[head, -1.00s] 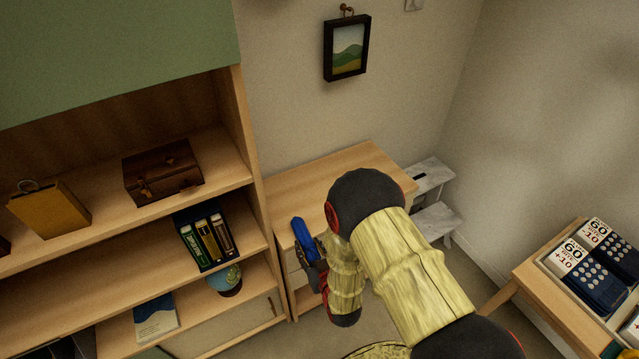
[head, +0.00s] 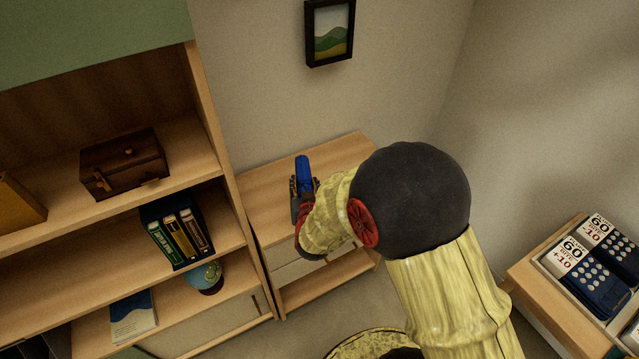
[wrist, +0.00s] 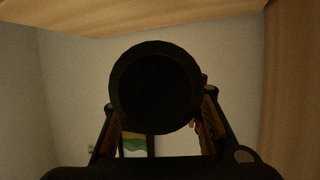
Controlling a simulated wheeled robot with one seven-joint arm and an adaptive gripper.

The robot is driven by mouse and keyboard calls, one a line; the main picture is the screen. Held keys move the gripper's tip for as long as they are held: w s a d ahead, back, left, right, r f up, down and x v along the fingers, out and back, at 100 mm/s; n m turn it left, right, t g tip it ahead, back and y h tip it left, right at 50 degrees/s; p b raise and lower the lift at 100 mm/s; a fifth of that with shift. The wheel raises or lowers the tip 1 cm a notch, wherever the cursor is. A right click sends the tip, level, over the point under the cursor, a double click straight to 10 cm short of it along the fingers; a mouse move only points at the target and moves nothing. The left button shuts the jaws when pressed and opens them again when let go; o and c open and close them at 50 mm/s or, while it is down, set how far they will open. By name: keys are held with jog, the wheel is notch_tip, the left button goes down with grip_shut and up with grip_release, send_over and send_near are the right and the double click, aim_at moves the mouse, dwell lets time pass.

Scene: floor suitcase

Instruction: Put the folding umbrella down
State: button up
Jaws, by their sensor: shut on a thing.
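The folding umbrella (head: 303,169) is blue in the head view, and its blue end sticks out past my gripper (head: 303,189). My gripper is shut on it, over the top of the low wooden cabinet (head: 262,192). In the wrist view the umbrella shows as a dark round end (wrist: 154,88) between the two fingers of my gripper (wrist: 159,112). I cannot tell whether the umbrella touches the cabinet top. My arm hides the right part of the cabinet.
A shelf unit (head: 205,110) with a brown case (head: 122,165), books (head: 180,232) and a globe (head: 205,277) stands close on the left. A framed picture (head: 330,32) hangs on the wall behind. A table with boxes (head: 532,265) is at the right.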

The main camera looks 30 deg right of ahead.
jog(key=shift+w+d, duration=0.2)
jog(key=shift+d, duration=0.2)
jog(key=w+d+f+b, duration=0.1)
jog(key=w+d+f, duration=0.1)
jog(key=d+f, duration=0.1)
jog(key=w+d+f+b, duration=0.2)
jog(key=w+d+f, duration=0.1)
jog(key=d, duration=0.1)
jog(key=w+d+f+b, duration=0.2)
jog(key=d+f, duration=0.1)
jog(key=shift+w+d, duration=0.25)
jog(key=shift+d, duration=0.05)
jog(key=shift+w+d+f+b, duration=0.15)
jog(key=shift+f+b, duration=0.65)
jog(key=shift+f, duration=0.95)
jog(key=shift+f, duration=0.15)
jog(key=o, duration=1.3)
jog(key=shift+o, duration=0.6)
